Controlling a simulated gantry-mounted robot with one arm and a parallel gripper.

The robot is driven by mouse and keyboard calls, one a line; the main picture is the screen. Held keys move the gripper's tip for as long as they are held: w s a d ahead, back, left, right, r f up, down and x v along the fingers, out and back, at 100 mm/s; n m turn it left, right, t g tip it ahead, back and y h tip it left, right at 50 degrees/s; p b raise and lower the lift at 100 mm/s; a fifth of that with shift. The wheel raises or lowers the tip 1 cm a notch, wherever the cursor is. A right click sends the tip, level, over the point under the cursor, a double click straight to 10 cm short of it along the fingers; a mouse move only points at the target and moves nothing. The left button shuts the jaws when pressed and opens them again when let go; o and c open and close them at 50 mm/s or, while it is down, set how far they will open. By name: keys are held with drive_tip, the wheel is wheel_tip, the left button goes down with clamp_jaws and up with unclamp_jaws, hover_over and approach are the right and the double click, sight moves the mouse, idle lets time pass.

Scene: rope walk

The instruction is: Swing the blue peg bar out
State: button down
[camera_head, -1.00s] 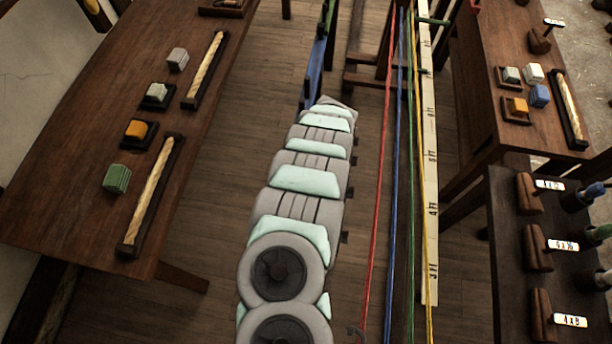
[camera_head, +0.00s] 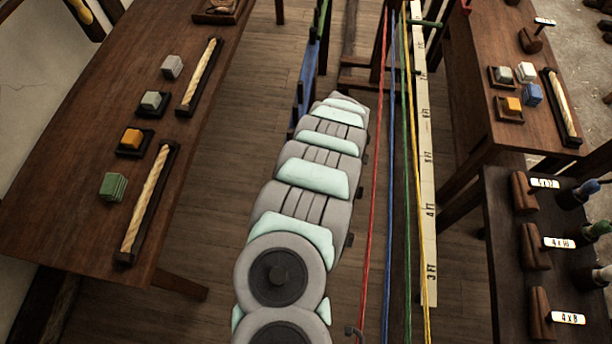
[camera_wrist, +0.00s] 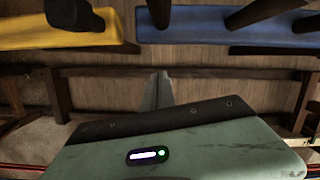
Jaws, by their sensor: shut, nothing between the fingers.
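The blue peg bar (camera_wrist: 215,28) spans the upper right of the wrist view, with dark pegs standing out from it. A blue length (camera_head: 306,88) beyond my arm in the head view may be the same bar; I cannot be sure. My gripper (camera_wrist: 161,76) points toward the bars in the wrist view, its narrow grey fingers closed together with nothing between them. The fingertips appear below the blue bar's left end in the picture, with a visible gap. In the head view my gripper is hidden behind my arm.
A yellow bar (camera_wrist: 70,30) lies left of the blue one. Red (camera_head: 373,190), blue (camera_head: 391,190), green (camera_head: 407,190) and yellow (camera_head: 417,160) strands run along a marked measuring board (camera_head: 426,170) right of my arm. A wooden table (camera_head: 75,110) stands left; others stand right.

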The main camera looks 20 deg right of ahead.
drive_tip(key=v, duration=0.7)
drive_tip(key=shift+s+d+p, duration=0.25)
drive_tip(key=shift+s+p, duration=0.1)
